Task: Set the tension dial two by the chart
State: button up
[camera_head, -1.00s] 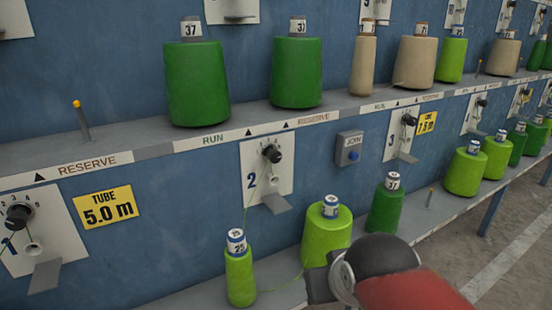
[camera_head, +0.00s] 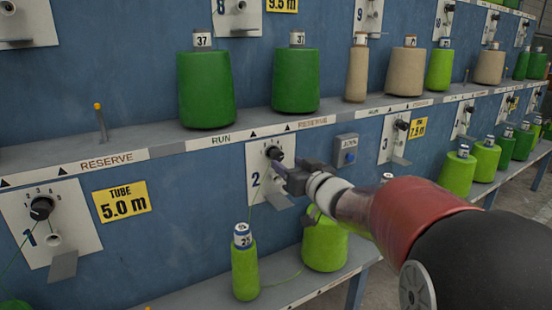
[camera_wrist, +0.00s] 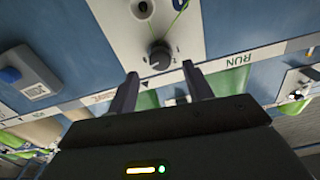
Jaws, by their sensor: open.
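Tension dial two (camera_head: 274,154) is a black knob with small marks above it on a white panel (camera_head: 254,198) marked 2. My gripper (camera_head: 284,175) is at this panel, just below and in front of the knob. In the wrist view the dial (camera_wrist: 160,55) appears just beyond and between the tips of my gripper (camera_wrist: 160,72). The fingers are open and do not appear to hold it. Its setting is too small to read. A thin green thread runs up from a small lime cone (camera_head: 245,272) to this panel. No chart can be made out.
Dial one (camera_head: 42,207) is at left beside a yellow "TUBE 5.0 m" sign (camera_head: 122,202). A grey JOIN box with a blue button (camera_head: 350,157) is right of panel two. A larger lime cone (camera_head: 325,245) stands below my arm. Green cones (camera_head: 206,92) line the shelf above.

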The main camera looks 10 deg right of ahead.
aim_at(279, 158)
jog(key=x, duration=0.6)
jog(key=shift+w, duration=0.2)
jog(key=shift+c, duration=0.2)
jog(key=c, duration=0.9)
